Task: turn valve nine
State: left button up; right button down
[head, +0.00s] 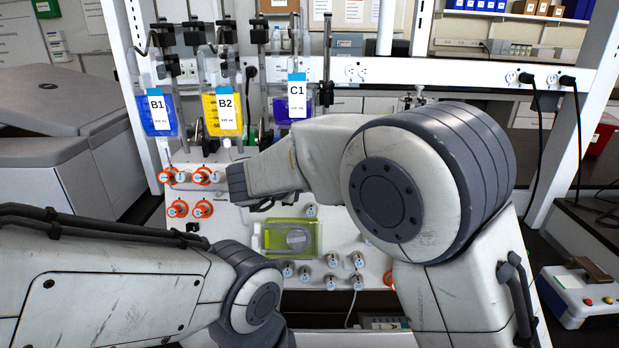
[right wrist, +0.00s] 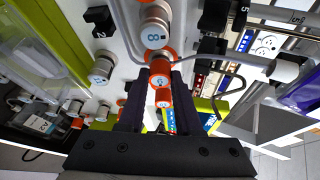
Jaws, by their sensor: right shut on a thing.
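The panel (head: 225,222) carries several knob valves, some with orange rings. In the right wrist view, the dark fingers of my right gripper (right wrist: 158,82) are closed around an orange-ringed valve (right wrist: 162,69); its number cannot be read. A white valve marked 8 (right wrist: 155,36) stands just beyond it, and another orange knob (right wrist: 163,98) shows between the fingers. In the head view my right arm reaches left across the panel, and its fingers are mostly hidden. My left forearm is at the lower left, with its gripper out of view.
Bags B1 (head: 158,115), B2 (head: 222,112) and C1 (head: 295,105) hang above the panel. A green-yellow flat container (head: 290,237) is on the panel, below my right wrist. Several white knobs sit around it. Tubing runs close to the gripped valve.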

dwell(0.4)
jog(key=c, duration=0.6)
grip_release()
jog(key=shift+s, duration=0.1)
jog(key=b+v, duration=0.1)
jog(key=v, duration=0.9)
jog(key=shift+b, duration=0.35)
jog(key=shift+s+r, duration=0.1)
jog(key=shift+s, duration=0.05)
